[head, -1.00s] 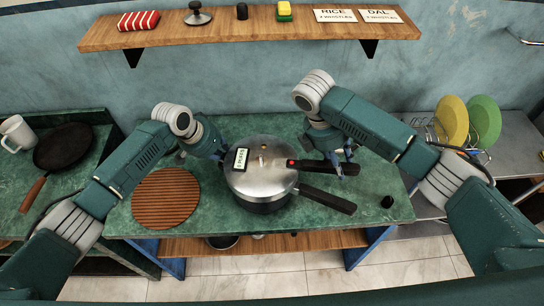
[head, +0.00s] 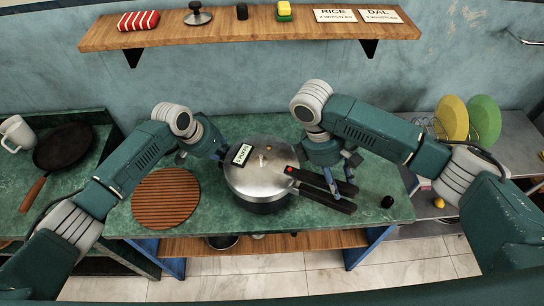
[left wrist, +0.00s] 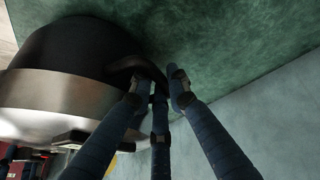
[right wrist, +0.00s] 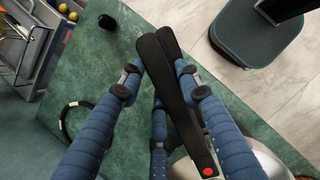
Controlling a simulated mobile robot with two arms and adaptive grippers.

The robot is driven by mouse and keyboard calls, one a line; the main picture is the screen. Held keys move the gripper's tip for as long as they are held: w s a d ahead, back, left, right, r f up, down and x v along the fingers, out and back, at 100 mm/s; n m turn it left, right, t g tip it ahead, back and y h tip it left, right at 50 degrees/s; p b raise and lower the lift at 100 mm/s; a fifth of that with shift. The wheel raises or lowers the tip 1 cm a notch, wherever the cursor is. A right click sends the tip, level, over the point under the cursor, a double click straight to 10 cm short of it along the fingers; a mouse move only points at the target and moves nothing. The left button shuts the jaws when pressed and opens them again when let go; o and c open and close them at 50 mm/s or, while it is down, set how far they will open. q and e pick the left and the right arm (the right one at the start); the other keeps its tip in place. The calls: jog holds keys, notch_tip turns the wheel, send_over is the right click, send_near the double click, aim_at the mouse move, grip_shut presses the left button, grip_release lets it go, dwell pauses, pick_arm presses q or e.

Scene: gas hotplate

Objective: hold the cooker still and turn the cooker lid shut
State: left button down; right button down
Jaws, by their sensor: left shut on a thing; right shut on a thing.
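The steel pressure cooker (head: 262,203) stands on the green counter with its lid (head: 262,172) on top. The lid's black handle (head: 318,179), with a red dot, points right, close beside the cooker body's handle (head: 325,200); a narrow angle shows between them. My right gripper (head: 345,178) is shut on the lid handle; in the right wrist view its fingers (right wrist: 160,92) flank the handles. My left gripper (head: 218,155) is at the cooker's far left side; in the left wrist view its fingers (left wrist: 158,88) are shut on a small dark side handle (left wrist: 140,65).
A round slatted wooden mat (head: 166,198) lies left of the cooker. A small black cylinder (head: 387,202) stands to the right of the handles. A black ring (right wrist: 68,118) lies on the counter in the right wrist view. A shelf (head: 250,30) runs above.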

pick_arm(q)
jog(key=shift+f, duration=0.1)
pick_arm(e)
jog(key=shift+s+a, duration=0.1)
jog(key=shift+s, duration=0.2)
jog(key=c, duration=1.2)
grip_release()
jog(key=shift+m, duration=0.3)
jog(key=shift+o, duration=0.2)
jog(key=v, duration=1.2)
jog(key=shift+w, duration=0.1)
pick_arm(q)
jog(key=c, duration=1.6)
grip_release()
pick_arm(e)
jog(key=shift+a, duration=0.1)
